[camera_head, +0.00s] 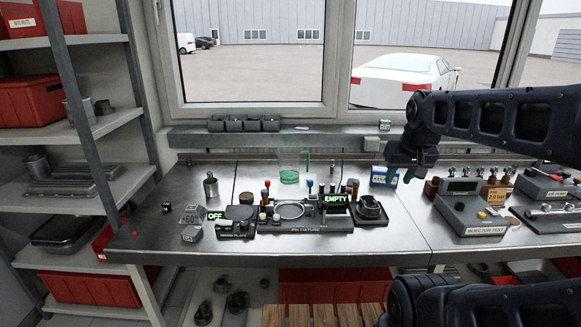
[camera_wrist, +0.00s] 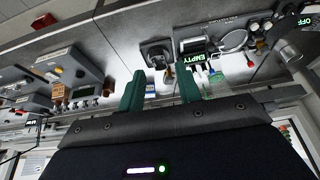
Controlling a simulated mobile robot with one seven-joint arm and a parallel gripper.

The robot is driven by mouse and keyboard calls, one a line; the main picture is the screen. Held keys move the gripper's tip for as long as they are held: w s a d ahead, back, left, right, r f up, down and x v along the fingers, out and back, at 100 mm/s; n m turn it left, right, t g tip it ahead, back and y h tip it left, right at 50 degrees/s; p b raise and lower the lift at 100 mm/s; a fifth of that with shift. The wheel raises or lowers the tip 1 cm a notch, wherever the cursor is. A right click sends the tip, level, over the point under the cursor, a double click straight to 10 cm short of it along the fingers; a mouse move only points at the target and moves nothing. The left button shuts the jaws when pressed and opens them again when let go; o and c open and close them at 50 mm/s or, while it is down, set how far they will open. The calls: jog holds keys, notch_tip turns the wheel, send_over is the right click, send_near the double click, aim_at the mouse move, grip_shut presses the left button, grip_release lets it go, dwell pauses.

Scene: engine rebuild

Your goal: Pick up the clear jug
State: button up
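The clear jug (camera_head: 290,166) stands upright at the back of the steel bench, left of centre in the head view. It is see-through, with green liquid in its bottom and a green handle on its right side. My gripper (camera_head: 399,177) is well to the right of the jug, above the back of the bench near a blue and white box. In the wrist view my gripper (camera_wrist: 160,70) has its two green fingers spread apart with nothing held between them. A green patch beside the right finger there may be the jug, but I cannot be sure.
A fixture with a green EMPTY sign (camera_head: 336,199) and a round ring lies in front of the jug. Small coloured-top tools stand just beside it. The blue and white box (camera_head: 379,176) is by my gripper. An injector test unit (camera_head: 468,212) is at right.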

jog(key=w+a+r+t+y, duration=0.1)
jog(key=w+a, duration=0.1)
jog(key=w, duration=0.6)
jog(key=w+a+r+t, duration=0.1)
jog(key=w+a, duration=0.1)
jog(key=w, duration=0.6)
jog(key=t, duration=0.7)
send_over(309, 159)
jog(key=s, duration=0.4)
notch_tip(309, 159, down, 16)
jog(key=shift+h, duration=0.4)
notch_tip(309, 159, down, 7)
jog(key=shift+d+f, duration=0.1)
jog(key=shift+x, duration=1.5)
grip_shut()
